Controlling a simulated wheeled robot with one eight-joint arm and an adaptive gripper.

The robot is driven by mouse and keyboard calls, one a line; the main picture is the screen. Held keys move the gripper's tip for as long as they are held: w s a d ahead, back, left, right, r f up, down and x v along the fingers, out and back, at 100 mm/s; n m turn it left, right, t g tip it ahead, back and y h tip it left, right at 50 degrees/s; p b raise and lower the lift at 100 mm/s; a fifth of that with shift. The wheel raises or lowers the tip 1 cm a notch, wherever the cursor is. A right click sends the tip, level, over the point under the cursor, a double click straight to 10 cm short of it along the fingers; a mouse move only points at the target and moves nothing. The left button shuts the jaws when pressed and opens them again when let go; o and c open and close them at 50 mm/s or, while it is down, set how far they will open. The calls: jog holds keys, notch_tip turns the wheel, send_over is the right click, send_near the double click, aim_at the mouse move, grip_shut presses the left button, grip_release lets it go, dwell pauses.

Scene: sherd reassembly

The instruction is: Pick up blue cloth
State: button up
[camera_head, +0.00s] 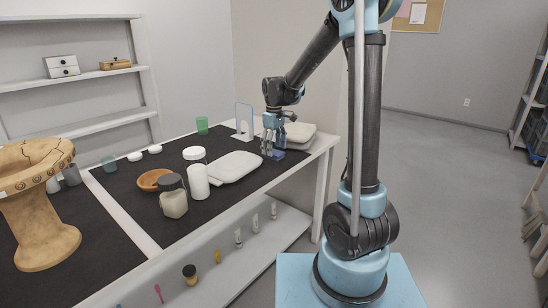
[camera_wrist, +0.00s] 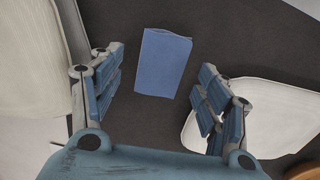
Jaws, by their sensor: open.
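The blue cloth (camera_wrist: 163,63) is a folded, flat-looking blue rectangle on the dark mat in the wrist view. In the head view the blue cloth (camera_head: 275,154) shows partly, under and beside the fingers. My gripper (camera_wrist: 160,92) is open, with one finger on each side of the cloth's near end and a gap to both. In the head view my gripper (camera_head: 270,150) points down near the far right end of the table. The gripper is empty. I cannot tell its exact height above the cloth.
A white pad (camera_head: 236,166) lies left of the cloth, and another pale pad (camera_head: 298,133) lies behind. A clear upright panel on a stand (camera_head: 244,122) is close behind the gripper.

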aim_at(274, 152)
jog(key=shift+f, duration=0.75)
jog(key=c, duration=1.1)
jog(key=shift+o, duration=0.2)
jog(key=shift+r, duration=0.15)
notch_tip(274, 152, up, 10)
